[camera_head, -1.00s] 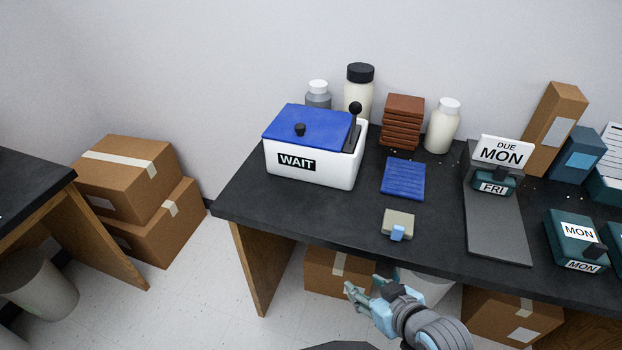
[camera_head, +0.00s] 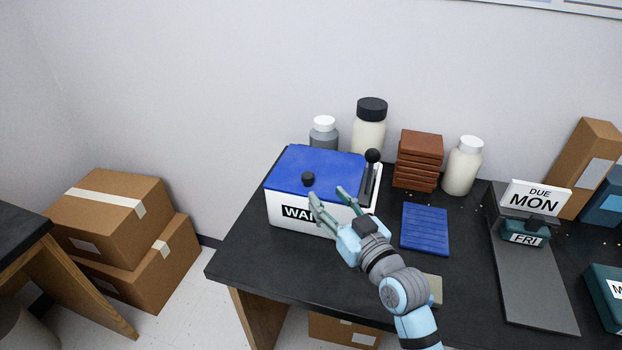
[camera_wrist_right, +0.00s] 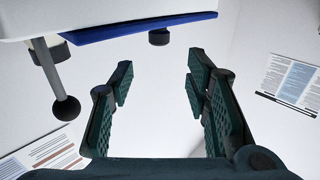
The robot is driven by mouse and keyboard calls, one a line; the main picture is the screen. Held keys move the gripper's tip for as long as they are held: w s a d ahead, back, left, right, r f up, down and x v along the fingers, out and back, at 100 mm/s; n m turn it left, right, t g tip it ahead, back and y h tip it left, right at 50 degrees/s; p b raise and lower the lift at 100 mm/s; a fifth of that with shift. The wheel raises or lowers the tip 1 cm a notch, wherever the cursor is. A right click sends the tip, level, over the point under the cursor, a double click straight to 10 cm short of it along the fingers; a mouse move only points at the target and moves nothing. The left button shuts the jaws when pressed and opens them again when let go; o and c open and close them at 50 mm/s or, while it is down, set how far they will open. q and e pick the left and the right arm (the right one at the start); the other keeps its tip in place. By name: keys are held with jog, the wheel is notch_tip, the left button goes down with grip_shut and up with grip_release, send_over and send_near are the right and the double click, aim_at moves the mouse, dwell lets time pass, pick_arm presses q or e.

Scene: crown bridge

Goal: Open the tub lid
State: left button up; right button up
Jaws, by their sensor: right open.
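The white tub (camera_head: 376,205) stands at the left of the black table, with a "WAIT" label on its front, partly hidden by my gripper. Its blue lid (camera_head: 325,168) lies closed on top, with a black knob (camera_head: 308,179). A lever with a black ball (camera_head: 373,156) stands at the tub's right end. My right gripper (camera_head: 328,193) is open and empty in front of the tub, its fingers pointing towards the lid. In the right wrist view the lid (camera_wrist_right: 130,29) and knob (camera_wrist_right: 159,38) show apart from the open fingers (camera_wrist_right: 155,80). My left gripper is not in view.
Bottles (camera_head: 369,125) and a brown stack (camera_head: 418,160) stand behind and right of the tub. A blue ridged pad (camera_head: 425,229) lies to its right. Cardboard boxes (camera_head: 112,210) are on the floor at left.

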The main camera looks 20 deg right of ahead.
aim_at(311, 179)
jog(key=x, duration=0.5)
jog(key=f+b+x, duration=0.1)
jog(key=x, duration=0.2)
jog(key=shift+w, duration=0.4)
jog(key=shift+w+r, duration=0.1)
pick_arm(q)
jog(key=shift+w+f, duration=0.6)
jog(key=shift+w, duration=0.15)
pick_arm(e)
grip_shut()
